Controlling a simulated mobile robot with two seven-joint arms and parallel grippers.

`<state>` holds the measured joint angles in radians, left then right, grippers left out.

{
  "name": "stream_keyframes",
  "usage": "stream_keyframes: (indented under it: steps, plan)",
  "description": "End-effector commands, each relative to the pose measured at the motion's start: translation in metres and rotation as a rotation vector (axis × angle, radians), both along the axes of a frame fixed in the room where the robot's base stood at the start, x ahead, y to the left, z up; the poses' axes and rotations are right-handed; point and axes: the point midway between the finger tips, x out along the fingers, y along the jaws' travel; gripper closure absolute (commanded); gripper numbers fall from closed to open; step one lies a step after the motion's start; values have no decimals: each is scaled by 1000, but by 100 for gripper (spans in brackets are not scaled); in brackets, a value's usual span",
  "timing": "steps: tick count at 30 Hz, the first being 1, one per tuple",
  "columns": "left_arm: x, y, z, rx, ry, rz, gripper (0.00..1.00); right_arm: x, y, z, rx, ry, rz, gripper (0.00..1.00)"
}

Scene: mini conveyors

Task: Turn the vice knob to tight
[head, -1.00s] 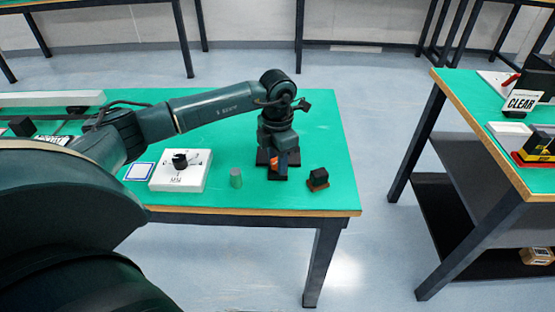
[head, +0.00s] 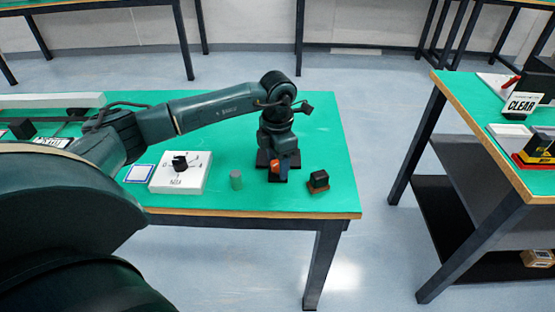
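A white box (head: 165,185) with a black knob (head: 179,162) and dark markings on top sits near the front edge of the green table. Its lettering is too small to read, and I cannot tell for sure that this is the vice's knob. My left gripper (head: 279,172) points down to the right of it, over a dark base (head: 264,158) with an orange part (head: 274,167) at the fingers. The gripper is apart from the white box. Whether its fingers are open or shut on the orange part is unclear. My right gripper is out of view.
A dark block on a brown base (head: 318,181) sits to the right. A blue-edged white card (head: 139,173) lies left of the box. A second table (head: 479,125) stands at right, across a gap.

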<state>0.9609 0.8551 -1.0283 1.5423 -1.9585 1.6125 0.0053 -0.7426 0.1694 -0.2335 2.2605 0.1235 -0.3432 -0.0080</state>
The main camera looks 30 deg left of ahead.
Motion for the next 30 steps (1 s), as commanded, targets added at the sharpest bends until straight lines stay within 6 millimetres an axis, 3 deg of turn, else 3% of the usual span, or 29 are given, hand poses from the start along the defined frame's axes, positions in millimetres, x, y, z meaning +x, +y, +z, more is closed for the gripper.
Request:
stream_keyframes:
  steps: [7,11,24,30]
  plan:
    - [0,0,0,0,0,1,46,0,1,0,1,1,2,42]
    - [1,0,10,0,-2,1,46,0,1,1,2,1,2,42]
    - [1,0,102,0,-4,1,46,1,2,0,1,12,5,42]
    - [0,0,126,0,-1,0,46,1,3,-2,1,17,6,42]
